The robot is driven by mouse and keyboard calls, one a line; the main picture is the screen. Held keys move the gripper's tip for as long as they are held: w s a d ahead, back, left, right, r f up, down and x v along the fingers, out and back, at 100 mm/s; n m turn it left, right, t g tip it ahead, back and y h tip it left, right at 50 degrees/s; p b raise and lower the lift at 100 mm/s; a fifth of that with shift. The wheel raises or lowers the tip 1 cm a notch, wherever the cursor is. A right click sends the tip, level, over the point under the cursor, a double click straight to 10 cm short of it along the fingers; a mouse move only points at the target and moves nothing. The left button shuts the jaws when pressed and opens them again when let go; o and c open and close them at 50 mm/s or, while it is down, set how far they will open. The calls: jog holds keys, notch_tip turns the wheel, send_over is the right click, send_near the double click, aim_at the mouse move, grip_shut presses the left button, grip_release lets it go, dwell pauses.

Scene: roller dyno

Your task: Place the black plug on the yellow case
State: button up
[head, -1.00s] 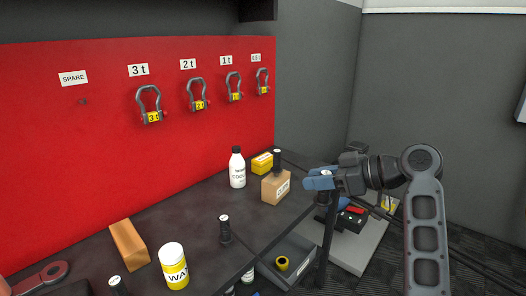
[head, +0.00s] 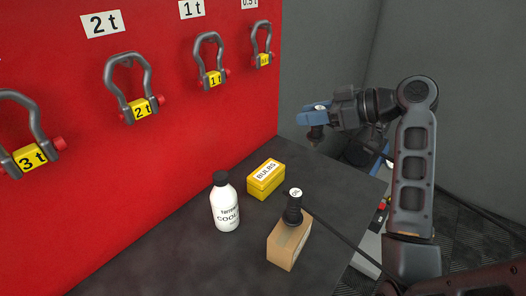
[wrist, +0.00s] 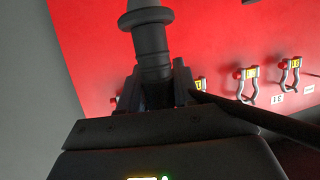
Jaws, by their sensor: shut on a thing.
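The yellow case (head: 264,180), labelled BULBS, sits on the dark bench against the red wall, behind the white bottle. My gripper (head: 318,113) is shut on a black plug (head: 316,132), above and to the right of the case in the head view, apart from it. The plug has a pale round top and its dark lower part hangs below the blue fingers. In the wrist view, the dark ribbed plug (wrist: 151,45) stands between the fingertips.
The white coolant bottle (head: 224,204) stands left of the case. The cardboard-coloured block (head: 288,246) stands in front of it. A dark cable (head: 350,240) runs right from near the block. Shackles (head: 213,62) hang on the red wall. Bare bench lies right of the case.

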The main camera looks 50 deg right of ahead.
aim_at(311, 140)
jog(key=shift+w+a+f+p, duration=0.35)
jog(key=shift+w+a+f, duration=0.45)
jog(key=shift+w+f, duration=1)
jog(key=shift+w+a+f+p, duration=0.4)
jog(key=shift+w+a+f, duration=0.4)
jog(key=shift+w+f, duration=1.05)
jog(key=shift+w+a+f+p, duration=0.35)
jog(key=shift+w+a+f, duration=0.45)
jog(key=shift+w+f, duration=1)
jog(key=shift+f, duration=0.15)
jog(key=o, duration=1.1)
jog(key=shift+s+r, duration=0.15)
jog(key=shift+r, duration=0.05)
jog(key=b+v, duration=0.1)
jog(key=v, duration=1)
jog(key=shift+s+d+r, duration=0.1)
jog(key=shift+s+d, duration=0.1)
jog(key=shift+s, duration=0.15)
